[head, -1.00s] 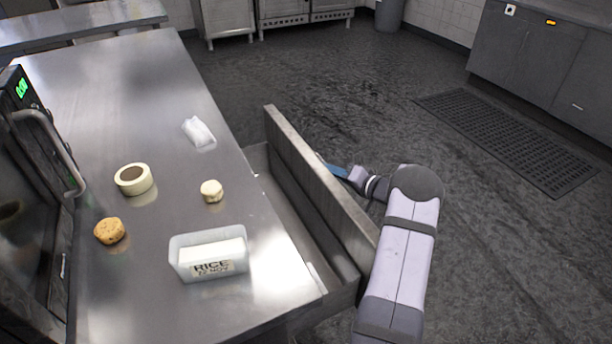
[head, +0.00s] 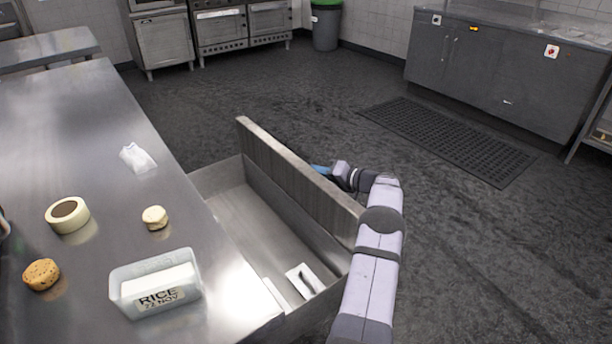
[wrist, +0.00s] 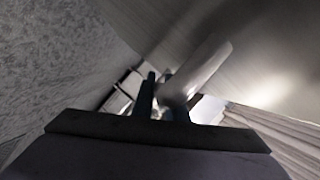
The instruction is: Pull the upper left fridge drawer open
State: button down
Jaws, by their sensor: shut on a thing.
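The fridge drawer (head: 290,180) stands well out from under the steel counter, and its inside shows in the head view. A white item with a dark part (head: 303,281) lies on its floor near the front right. My gripper (head: 322,170) is at the outer side of the drawer front, mostly hidden behind its top edge. In the wrist view, my gripper's dark fingers (wrist: 160,98) are shut on a pale metal bar, the drawer handle (wrist: 204,72). The exact contact is hard to see there.
On the counter (head: 100,120) are a rice container (head: 155,290), a tape-like ring (head: 68,214), a small pale round item (head: 154,217), a brown cookie-like item (head: 41,274) and a crumpled white piece (head: 137,158). Dark floor around a black mat (head: 450,140) is clear.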

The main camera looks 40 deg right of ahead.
jog(key=shift+d, duration=0.1)
jog(key=c, duration=1.8)
grip_release()
jog(key=shift+o, duration=0.2)
jog(key=shift+s, duration=0.1)
jog(key=v, duration=0.7)
